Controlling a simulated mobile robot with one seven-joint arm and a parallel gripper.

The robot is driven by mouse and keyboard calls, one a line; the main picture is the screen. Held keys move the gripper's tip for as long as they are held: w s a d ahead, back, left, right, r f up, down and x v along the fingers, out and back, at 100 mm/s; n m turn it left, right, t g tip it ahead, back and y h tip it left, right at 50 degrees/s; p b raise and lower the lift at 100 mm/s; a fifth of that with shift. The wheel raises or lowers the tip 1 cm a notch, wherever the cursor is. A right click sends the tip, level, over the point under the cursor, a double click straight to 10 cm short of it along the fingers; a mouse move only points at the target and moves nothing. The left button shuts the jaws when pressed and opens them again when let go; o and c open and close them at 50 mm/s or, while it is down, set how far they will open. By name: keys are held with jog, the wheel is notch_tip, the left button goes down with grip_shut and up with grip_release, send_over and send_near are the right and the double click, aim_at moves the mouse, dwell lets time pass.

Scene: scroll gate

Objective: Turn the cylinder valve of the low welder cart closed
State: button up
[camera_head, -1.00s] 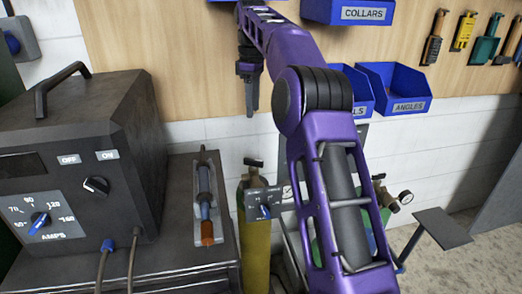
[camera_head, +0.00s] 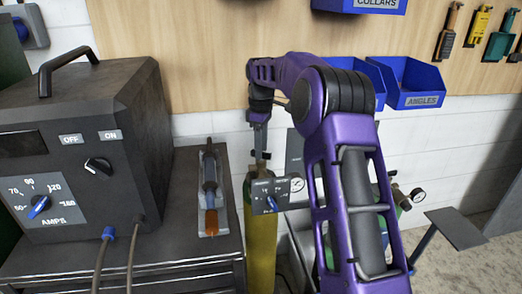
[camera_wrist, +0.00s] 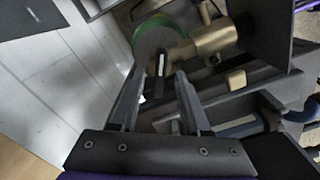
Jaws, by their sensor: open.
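A yellow cylinder (camera_head: 261,235) with a green shoulder stands beside the welder's bench in the head view. Its dark valve handle (camera_head: 258,156) is at the top, largely hidden by my gripper (camera_head: 260,145), which points down there. In the wrist view my open gripper (camera_wrist: 160,92) has one finger on each side of the view's middle. A dark handle with a pale stripe (camera_wrist: 161,66) shows just beyond and between the fingertips, over a green-rimmed cylinder top (camera_wrist: 143,34) with a brass fitting (camera_wrist: 203,42). I cannot tell whether the fingers touch the handle.
A small panel with a blue knob (camera_head: 269,197) and a gauge (camera_head: 298,184) sit close right of the yellow cylinder. The dark welder box (camera_head: 85,150) and a torch in a tray (camera_head: 211,190) are left. Blue bins (camera_head: 420,83) hang above. My arm hides another cylinder at right.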

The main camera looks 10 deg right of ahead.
jog(key=shift+f, duration=0.2)
grip_shut()
